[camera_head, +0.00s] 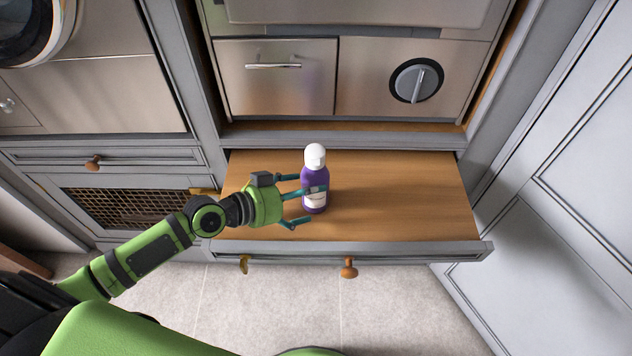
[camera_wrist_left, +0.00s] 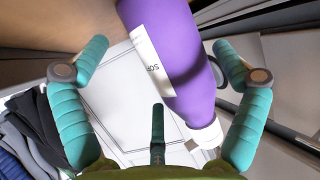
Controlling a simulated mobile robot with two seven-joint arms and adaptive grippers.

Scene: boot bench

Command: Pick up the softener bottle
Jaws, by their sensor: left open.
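The softener bottle (camera_head: 315,172) is purple with a white cap and a white label. It stands upright on the wooden surface of a pulled-out drawer (camera_head: 405,195). My left gripper (camera_head: 303,200) reaches in from the left with its teal fingers open around the bottle's side. In the left wrist view the bottle (camera_wrist_left: 172,55) lies between the spread fingers, with part of its label showing. Whether any finger touches it I cannot tell. My right gripper is not in view.
The drawer's front edge (camera_head: 400,250) has a round wooden knob (camera_head: 348,267). Appliance fronts with a grey dial (camera_head: 416,80) stand behind the drawer. A grey panelled door (camera_head: 560,200) is at the right. The drawer surface right of the bottle is clear.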

